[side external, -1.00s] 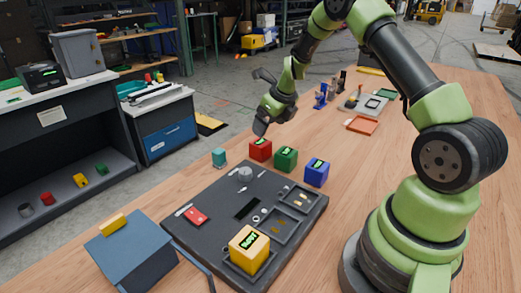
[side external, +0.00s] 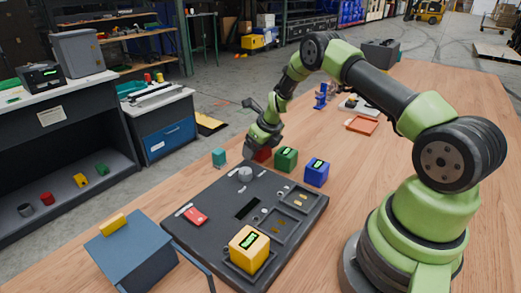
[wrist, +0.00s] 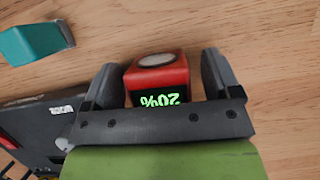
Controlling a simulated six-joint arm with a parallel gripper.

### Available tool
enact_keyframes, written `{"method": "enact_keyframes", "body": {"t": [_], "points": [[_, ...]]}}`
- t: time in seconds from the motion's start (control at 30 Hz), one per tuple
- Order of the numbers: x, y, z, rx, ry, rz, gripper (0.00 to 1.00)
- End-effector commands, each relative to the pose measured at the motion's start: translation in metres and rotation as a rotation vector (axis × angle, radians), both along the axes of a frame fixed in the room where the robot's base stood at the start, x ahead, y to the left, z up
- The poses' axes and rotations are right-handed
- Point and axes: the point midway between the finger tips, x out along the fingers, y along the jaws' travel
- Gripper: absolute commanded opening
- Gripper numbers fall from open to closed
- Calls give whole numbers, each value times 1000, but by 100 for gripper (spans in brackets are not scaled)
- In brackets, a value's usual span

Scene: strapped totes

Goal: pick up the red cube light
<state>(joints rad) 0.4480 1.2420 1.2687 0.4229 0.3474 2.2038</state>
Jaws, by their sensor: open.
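The red cube light (wrist: 158,72) sits on the wooden table with a green "20%" readout on its dark face. In the wrist view it lies between the two fingers of my open gripper (wrist: 160,82), close to the left finger, with a wider gap to the right finger. In the side view the red cube light (side external: 264,155) is mostly hidden behind my gripper (side external: 253,150), which is low over the table. I cannot tell whether a finger touches the cube.
A green cube (side external: 286,158) and a blue cube (side external: 317,172) stand to the right of the red one. A teal block (side external: 219,157) stands to its left. A dark tray board (side external: 215,235) lies in front, with a yellow cube (side external: 249,249) on it.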

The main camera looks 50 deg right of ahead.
Motion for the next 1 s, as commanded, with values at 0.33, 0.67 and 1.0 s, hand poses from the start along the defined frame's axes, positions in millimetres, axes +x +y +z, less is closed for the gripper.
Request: {"method": "enact_keyframes", "body": {"t": [0.33,0.67,1.0], "points": [[0,0,0,0,0,1,22],[0,0,10,-1,-2,3,22],[1,0,77,-3,-5,1,22]]}}
